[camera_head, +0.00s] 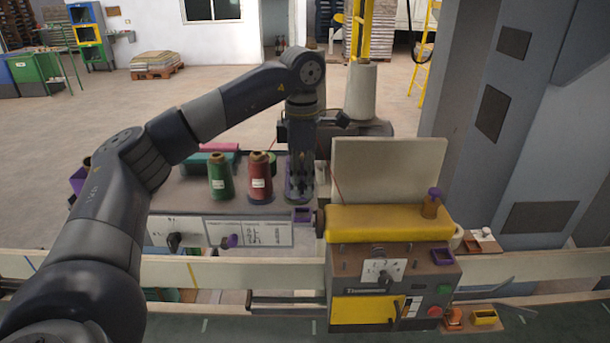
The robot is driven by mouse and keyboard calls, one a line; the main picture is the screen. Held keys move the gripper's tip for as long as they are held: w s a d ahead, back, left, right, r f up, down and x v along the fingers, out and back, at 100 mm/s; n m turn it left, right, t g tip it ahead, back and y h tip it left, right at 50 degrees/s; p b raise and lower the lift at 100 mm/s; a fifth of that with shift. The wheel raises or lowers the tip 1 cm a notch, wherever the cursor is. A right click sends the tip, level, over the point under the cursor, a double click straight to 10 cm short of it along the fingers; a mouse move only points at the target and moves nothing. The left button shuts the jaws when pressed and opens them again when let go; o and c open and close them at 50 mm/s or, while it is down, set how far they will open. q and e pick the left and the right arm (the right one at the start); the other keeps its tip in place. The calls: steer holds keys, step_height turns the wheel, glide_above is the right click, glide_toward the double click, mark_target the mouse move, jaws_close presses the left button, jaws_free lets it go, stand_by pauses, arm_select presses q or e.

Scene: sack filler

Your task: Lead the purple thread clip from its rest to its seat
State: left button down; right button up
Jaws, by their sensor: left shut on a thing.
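My left gripper (299,184) points down at the right end of the grey table. It is shut on a small purplish thing, mostly hidden by the fingers, and I cannot tell for sure if this is the purple thread clip. Another purple frame (441,257) sits on the right of the machine's front. My right gripper is not in view.
A green spool (221,180) and a red spool (260,182) stand left of the gripper. A pale upright panel (390,170) and a yellow roll-shaped cover (388,223) stand to the right. A brown spool with a purple top (430,205) stands at the cover's right end.

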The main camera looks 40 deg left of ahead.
arm_select(q)
steer(key=shift+s+d, duration=0.1)
steer(key=shift+d, duration=0.95)
steer(key=shift+s+d+f+b, duration=0.2)
steer(key=shift+d+f+b, duration=0.55)
steer(key=shift+d, duration=0.85)
steer(key=shift+s+d+f+b, duration=0.25)
steer(key=shift+d+f+b, duration=0.55)
steer(key=shift+d, duration=0.85)
steer(key=shift+s+d+f+b, duration=0.2)
steer(key=shift+d+f+b, duration=0.25)
steer(key=shift+d+f, duration=0.85)
steer(key=shift+d+f+b, duration=0.2)
steer(key=shift+f+b, duration=0.4)
steer(key=shift+d+f+b, duration=0.15)
steer(key=shift+f+b, duration=1.15)
steer(key=shift+f, duration=0.15)
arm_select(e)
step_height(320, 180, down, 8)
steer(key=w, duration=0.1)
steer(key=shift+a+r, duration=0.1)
